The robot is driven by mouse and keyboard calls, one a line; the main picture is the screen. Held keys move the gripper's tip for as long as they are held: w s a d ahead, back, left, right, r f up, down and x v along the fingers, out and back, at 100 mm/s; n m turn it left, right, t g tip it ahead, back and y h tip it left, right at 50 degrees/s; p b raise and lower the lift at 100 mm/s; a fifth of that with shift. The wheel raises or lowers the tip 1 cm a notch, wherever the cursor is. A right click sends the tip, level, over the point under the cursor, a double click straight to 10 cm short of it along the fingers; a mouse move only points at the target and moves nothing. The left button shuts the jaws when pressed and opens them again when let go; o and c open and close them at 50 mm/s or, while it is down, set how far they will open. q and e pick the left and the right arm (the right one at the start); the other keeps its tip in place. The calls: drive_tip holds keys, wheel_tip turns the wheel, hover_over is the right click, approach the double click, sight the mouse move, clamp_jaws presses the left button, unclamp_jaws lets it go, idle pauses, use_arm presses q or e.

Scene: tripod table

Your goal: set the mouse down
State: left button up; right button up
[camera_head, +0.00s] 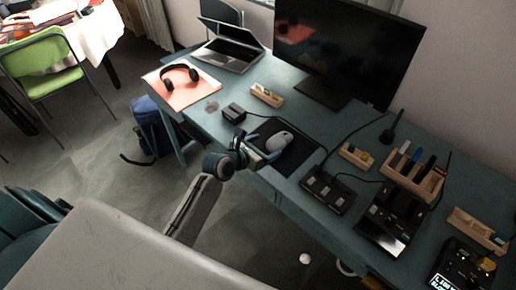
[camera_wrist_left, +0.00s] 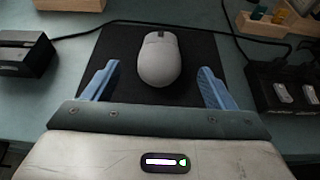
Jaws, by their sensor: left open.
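The mouse (camera_head: 279,141) is light grey and rests on a black mouse pad (camera_head: 304,158) on the desk. In the left wrist view the mouse (camera_wrist_left: 159,60) lies on the pad (camera_wrist_left: 205,50), ahead of and between the two blue fingers. My left gripper (camera_head: 262,155) is open, with its fingers spread wide near the front edge of the pad. The left gripper also shows in the left wrist view (camera_wrist_left: 157,85), with a gap on each side of the mouse. My right gripper is in neither view.
A dark box (camera_head: 233,113) stands left of the pad. A black keypad device (camera_head: 328,190) is to its right, with a cable running behind. A monitor (camera_head: 346,48), laptop (camera_head: 232,45) and headphones (camera_head: 180,74) are farther back. Wooden holders (camera_head: 412,175) stand at right.

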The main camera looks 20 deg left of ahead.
use_arm(q)
drive_tip(key=shift+v, duration=1.6)
